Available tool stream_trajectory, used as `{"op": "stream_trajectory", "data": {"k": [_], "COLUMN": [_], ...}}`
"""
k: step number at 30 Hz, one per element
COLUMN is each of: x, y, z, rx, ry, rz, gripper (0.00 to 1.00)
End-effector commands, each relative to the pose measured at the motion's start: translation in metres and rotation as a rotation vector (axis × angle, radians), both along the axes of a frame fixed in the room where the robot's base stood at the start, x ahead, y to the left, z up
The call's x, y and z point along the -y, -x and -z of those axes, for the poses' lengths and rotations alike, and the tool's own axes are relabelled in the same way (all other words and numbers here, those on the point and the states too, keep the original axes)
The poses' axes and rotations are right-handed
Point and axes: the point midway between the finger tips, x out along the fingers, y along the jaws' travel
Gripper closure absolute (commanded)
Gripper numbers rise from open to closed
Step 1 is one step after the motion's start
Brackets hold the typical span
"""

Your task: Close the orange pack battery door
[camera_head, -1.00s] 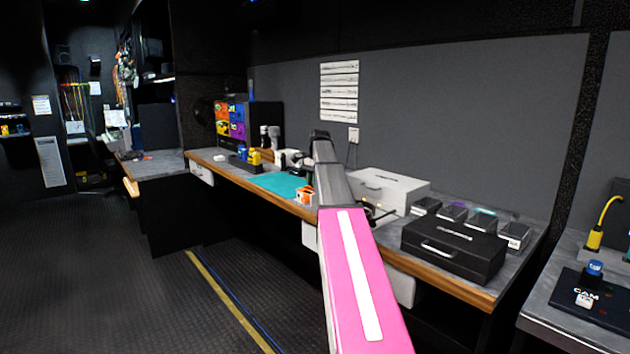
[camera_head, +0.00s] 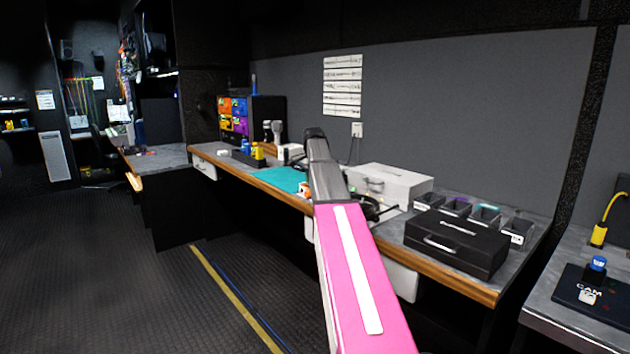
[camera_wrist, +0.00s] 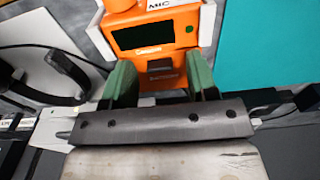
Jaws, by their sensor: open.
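The orange pack (camera_wrist: 153,22) shows at the top of the wrist view, with a black screen, a green dot and a white MIC label above it. It sits in or against a pale grey holder. A small dark catch (camera_wrist: 160,65) is on its near part. I cannot tell how far its battery door stands open. My gripper (camera_wrist: 160,80) is open, its two green fingers on either side of the pack's near end. I cannot tell whether they touch it. In the head view the pack (camera_head: 304,188) is a small orange patch, partly hidden by my arm.
A teal mat (camera_wrist: 266,50) lies to the right of the pack. Black headphones (camera_wrist: 70,88) lie close on the left. On the bench, a white case (camera_head: 398,183) and a black case (camera_head: 457,243) stand right of my arm. The floor at left is clear.

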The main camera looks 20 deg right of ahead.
Motion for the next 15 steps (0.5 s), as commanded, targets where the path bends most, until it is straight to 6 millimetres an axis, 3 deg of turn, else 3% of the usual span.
{"op": "stream_trajectory", "data": {"k": [5,15], "x": [0.0,-0.003], "y": [0.0,0.0], "z": [-0.012,-0.073], "rx": [0.001,0.002], "ry": [0.0,0.0], "rz": [0.0,0.0], "gripper": [0.47,0.47]}}
